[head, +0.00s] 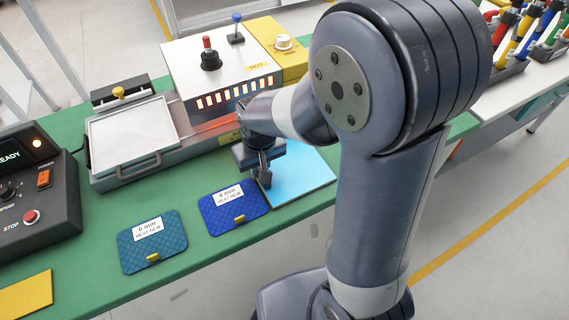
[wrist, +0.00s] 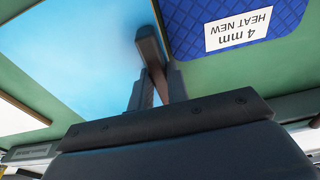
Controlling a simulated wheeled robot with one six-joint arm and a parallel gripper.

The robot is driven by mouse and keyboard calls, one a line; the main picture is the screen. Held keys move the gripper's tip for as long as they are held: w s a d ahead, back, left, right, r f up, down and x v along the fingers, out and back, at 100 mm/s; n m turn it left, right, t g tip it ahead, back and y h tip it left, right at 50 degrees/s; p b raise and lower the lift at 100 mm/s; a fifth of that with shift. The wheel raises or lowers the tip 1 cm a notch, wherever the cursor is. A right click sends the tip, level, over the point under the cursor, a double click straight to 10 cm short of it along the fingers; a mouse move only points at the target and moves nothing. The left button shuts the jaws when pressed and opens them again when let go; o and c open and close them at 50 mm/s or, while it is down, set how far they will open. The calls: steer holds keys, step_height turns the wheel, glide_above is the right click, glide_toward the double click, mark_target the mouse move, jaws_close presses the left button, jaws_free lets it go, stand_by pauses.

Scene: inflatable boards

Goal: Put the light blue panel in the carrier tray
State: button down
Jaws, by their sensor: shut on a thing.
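The light blue panel (head: 303,172) is a flat sheet at the front of the green bench, right of the blue 4 mm pad; my arm hides part of it. My gripper (head: 264,180) is at its left edge, pointing down, shut on the panel. In the wrist view the panel (wrist: 75,50) fills the upper left, and the fingers of my gripper (wrist: 152,65) meet at its edge. Whether the panel is flat on the bench or slightly raised, I cannot tell. The carrier tray (head: 128,130), pale with a dark front handle, sits at left and looks empty.
A heater (head: 222,75) with glowing slots and a HOT label stands behind my gripper. The blue 4 mm pad (head: 232,207) and teal 6 mm pad (head: 150,247) lie along the front edge. A dark control box (head: 35,190) is at far left.

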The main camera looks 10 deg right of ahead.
stand_by(0.3)
step_height(320, 180, up, 10)
steer(key=shift+p, duration=0.4)
